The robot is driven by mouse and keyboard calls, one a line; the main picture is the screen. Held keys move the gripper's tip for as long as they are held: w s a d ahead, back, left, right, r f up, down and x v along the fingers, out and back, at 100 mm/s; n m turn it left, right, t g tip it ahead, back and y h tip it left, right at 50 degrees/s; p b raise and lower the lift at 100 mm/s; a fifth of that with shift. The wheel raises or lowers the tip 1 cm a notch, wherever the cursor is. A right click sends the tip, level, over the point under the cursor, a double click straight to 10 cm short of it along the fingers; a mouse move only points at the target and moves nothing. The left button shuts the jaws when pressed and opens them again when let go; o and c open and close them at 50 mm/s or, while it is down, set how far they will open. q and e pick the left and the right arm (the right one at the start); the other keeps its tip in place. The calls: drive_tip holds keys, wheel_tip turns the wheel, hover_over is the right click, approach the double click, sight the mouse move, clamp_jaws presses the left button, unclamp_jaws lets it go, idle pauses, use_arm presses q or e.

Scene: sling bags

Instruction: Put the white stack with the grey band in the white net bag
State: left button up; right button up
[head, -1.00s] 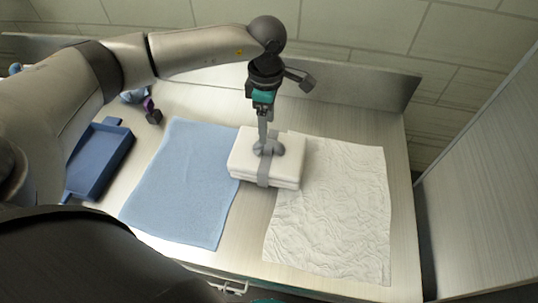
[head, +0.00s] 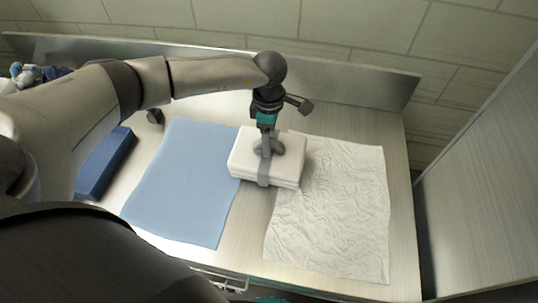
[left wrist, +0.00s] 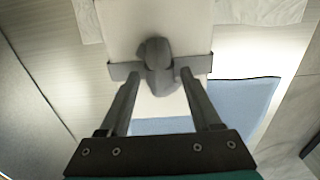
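The white stack with the grey band (head: 240,155) lies flat between a blue cloth and a white wrinkled sheet, overlapping the edges of both. A grey knot (left wrist: 157,62) stands up from the band on its top. My left gripper (head: 267,143) is right above the stack, pointing down. In the left wrist view its fingers (left wrist: 161,82) are apart, one on each side of the knot; I see no clear grip. The white wrinkled sheet (head: 335,215) lies spread flat and is the only thing that could be the white net bag. My right gripper is not in view.
The blue cloth (head: 180,190) lies flat to the left. A blue tray (head: 104,165) is partly hidden behind my left arm. A small dark object (head: 154,116) stands near it. A low metal wall (head: 350,82) runs along the back. The table right of the white sheet is bare.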

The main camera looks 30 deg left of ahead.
use_arm(q)
clamp_jaws()
idle(0.3)
drive_tip(key=shift+w+r, duration=0.1)
idle(0.7)
